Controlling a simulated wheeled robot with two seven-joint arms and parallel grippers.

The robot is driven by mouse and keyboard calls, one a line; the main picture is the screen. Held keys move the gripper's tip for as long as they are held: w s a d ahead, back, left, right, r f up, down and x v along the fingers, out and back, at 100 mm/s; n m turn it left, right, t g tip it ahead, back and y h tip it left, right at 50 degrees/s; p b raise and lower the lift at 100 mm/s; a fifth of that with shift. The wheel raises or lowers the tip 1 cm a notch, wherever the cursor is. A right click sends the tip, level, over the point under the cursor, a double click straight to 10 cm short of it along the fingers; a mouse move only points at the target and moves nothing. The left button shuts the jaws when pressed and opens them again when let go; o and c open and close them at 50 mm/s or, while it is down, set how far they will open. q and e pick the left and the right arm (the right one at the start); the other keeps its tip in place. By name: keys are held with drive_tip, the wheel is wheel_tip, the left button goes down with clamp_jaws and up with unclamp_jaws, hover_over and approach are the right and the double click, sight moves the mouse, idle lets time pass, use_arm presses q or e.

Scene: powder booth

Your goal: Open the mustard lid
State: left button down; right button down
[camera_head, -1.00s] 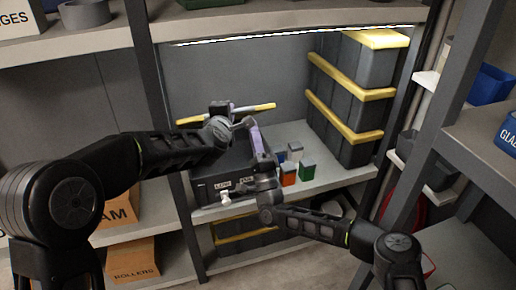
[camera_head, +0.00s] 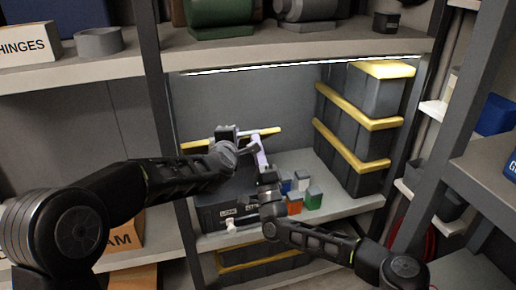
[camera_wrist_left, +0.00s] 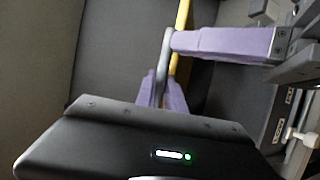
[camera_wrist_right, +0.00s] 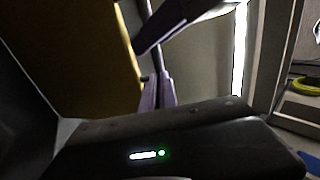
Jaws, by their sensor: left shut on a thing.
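The mustard lid (camera_head: 197,146) shows in the head view as a yellow strip above the dark box (camera_head: 207,213). It looks raised, but its exact angle is unclear. A broad mustard face (camera_wrist_right: 60,50) fills the upper left of the right wrist view. My right gripper (camera_head: 260,155) points upward beside the left fingers.
Small blocks, orange (camera_head: 294,207), green (camera_head: 313,200) and others, stand on the shelf right of the box. Dark bins with yellow rims (camera_head: 362,130) are stacked at the right. Shelf posts (camera_head: 178,150) and an upper shelf (camera_head: 300,50) frame the bay closely.

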use_arm(q)
drive_tip(key=c, duration=1.4)
unclamp_jaws()
drive_tip(key=shift+s+d+f+h, duration=0.15)
drive_tip(key=shift+d+f, duration=0.1)
drive_tip(key=shift+f, duration=0.25)
drive_tip(key=shift+s+d+f+h, duration=0.15)
drive_tip(key=shift+d+f, duration=0.1)
drive_tip(key=shift+f, duration=0.2)
drive_tip(key=shift+c, duration=0.2)
use_arm(e)
drive_tip(key=shift+w+d+r, duration=0.1)
drive_tip(key=shift+d+r, duration=0.05)
drive_tip(key=shift+r, duration=0.4)
use_arm(q)
drive_tip(key=shift+r, duration=0.1)
drive_tip(key=v, duration=1.2)
drive_tip(key=shift+r, duration=0.4)
use_arm(e)
drive_tip(key=shift+f, duration=0.3)
use_arm(q)
drive_tip(key=shift+w+a, duration=0.1)
drive_tip(key=shift+a, duration=0.05)
